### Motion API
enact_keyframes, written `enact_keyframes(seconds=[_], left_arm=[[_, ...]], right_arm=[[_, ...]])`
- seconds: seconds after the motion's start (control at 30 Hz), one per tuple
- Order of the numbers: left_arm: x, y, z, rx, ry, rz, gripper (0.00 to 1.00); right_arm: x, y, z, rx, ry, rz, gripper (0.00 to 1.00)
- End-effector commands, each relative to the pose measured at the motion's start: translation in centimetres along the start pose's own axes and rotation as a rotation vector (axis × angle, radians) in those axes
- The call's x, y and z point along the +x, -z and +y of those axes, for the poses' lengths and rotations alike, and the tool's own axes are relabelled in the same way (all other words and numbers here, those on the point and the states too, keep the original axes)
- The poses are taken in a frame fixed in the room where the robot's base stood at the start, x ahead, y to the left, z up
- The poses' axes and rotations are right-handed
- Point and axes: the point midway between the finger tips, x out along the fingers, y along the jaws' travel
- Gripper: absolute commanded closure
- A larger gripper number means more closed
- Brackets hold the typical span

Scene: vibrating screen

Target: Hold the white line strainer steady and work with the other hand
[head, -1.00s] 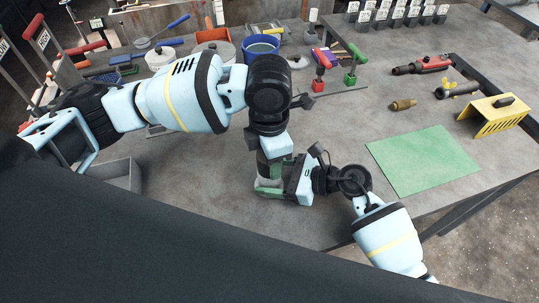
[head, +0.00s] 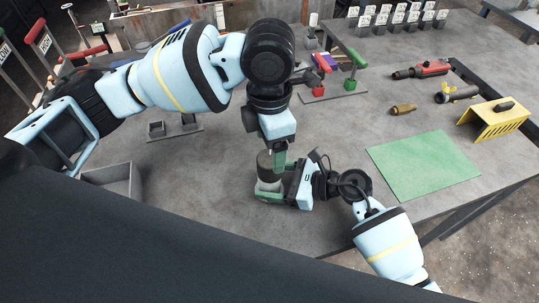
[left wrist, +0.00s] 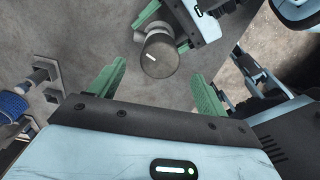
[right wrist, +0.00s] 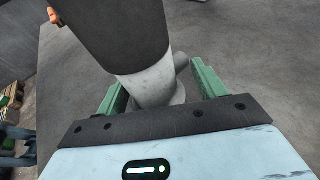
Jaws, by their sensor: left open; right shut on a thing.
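The white line strainer (head: 267,184) stands on the grey bench, a pale body with a dark cylindrical cap (left wrist: 160,57) on top. My right gripper (head: 272,194) is shut on its pale lower body from the right. In the right wrist view, the green fingers lie on either side of the strainer body (right wrist: 153,86), and the dark cap rises above. My left gripper (head: 279,160) points down just above the cap, open and empty. In the left wrist view, the cap shows between and beyond its spread fingers. Whether any finger touches the cap, I cannot tell.
A green mat (head: 422,163) lies right of my right arm. A brass fitting (head: 403,109), a red-handled tool (head: 420,69) and a yellow bracket (head: 494,118) lie behind it. A grey open bin (head: 115,180) is at left. My left arm hides part of the bench's back.

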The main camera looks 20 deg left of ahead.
Motion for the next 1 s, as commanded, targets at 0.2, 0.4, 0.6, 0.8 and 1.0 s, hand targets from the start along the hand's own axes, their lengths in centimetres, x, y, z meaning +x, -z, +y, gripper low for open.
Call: enact_keyframes(seconds=[0.2, 0.4, 0.6, 0.8, 1.0], left_arm=[[-3.8, -0.1, 0.0, 0.002, 0.0, -0.001, 0.24], [-5.3, 0.0, 0.0, 0.0, 0.001, 0.001, 0.24], [-5.6, 0.0, 0.0, 0.0, 0.002, 0.002, 0.24], [-5.6, 0.0, 0.0, 0.0, 0.001, 0.002, 0.24], [-5.5, 0.0, 0.0, 0.001, 0.002, 0.001, 0.24]], right_arm=[[0.0, 0.0, 0.0, 0.0, 0.0, 0.0, 0.59], [0.0, 0.0, 0.0, 0.0, 0.001, 0.0, 0.59], [0.0, 0.0, 0.0, 0.0, 0.001, 0.0, 0.59], [0.0, 0.0, 0.0, 0.0, 0.001, 0.0, 0.19], [0.0, 0.0, 0.0, 0.0, 0.001, 0.0, 0.1]])
